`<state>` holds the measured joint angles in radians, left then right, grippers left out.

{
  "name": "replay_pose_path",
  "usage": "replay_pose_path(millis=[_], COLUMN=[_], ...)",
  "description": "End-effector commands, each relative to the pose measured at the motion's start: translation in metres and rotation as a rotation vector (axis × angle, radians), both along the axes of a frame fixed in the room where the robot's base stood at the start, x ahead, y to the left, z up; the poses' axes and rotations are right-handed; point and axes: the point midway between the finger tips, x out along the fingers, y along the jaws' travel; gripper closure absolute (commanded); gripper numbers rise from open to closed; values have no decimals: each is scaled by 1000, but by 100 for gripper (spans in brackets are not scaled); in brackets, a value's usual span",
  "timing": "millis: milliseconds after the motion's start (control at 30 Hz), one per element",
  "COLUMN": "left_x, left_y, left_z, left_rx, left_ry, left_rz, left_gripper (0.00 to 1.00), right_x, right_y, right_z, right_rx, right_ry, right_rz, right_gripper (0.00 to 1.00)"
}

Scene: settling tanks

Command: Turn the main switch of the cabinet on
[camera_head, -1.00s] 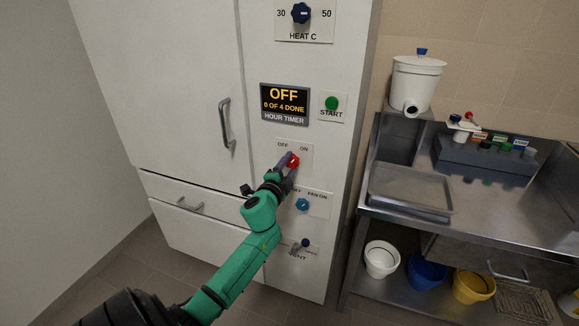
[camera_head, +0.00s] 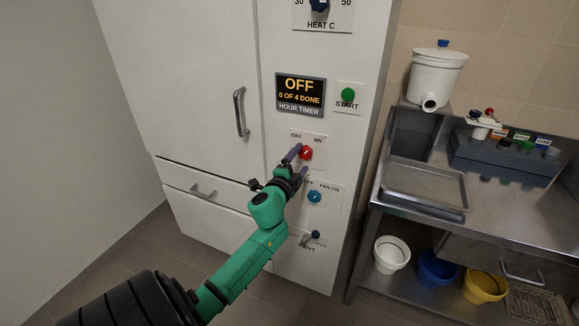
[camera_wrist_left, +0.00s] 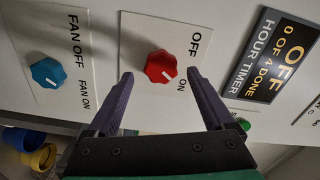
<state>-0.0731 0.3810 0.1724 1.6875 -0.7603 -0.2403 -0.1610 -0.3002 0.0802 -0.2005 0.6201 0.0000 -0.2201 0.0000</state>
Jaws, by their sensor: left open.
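The main switch is a red knob (camera_head: 306,153) on a white plate marked OFF and ON on the front of the white cabinet (camera_head: 190,75). In the left wrist view the red knob (camera_wrist_left: 161,67) has a white mark that points toward the ON side. My left gripper (camera_head: 298,161) is open and empty just in front of the knob, toward its lower left in the head view. In the left wrist view its purple fingers (camera_wrist_left: 160,75) stand apart, one on each side of the knob, with gaps. My right gripper is not in view.
A timer display (camera_head: 300,94) reading OFF and a green start button (camera_head: 348,95) are above. A steel bench (camera_head: 378,215) stands to the right.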

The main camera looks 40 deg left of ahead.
Motion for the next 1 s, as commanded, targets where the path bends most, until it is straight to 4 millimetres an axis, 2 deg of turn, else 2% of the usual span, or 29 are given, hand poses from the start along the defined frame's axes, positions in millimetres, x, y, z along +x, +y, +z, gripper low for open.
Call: replay_pose_path(millis=[300,400,567,1000], left_x=[-86,-104,-116,-116], left_y=[-29,-36,-40,-40], left_z=[-4,-3,-1,0], left_rx=[-4,-2,-1,-1], left_ry=[5,3,3,2], left_rz=[2,3,3,3], left_gripper=[14,14,14,14], right_x=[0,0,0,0], right_y=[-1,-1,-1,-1], right_z=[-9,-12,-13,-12], right_rx=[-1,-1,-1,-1], right_ry=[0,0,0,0], right_rz=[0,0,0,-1], right_gripper=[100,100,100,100])
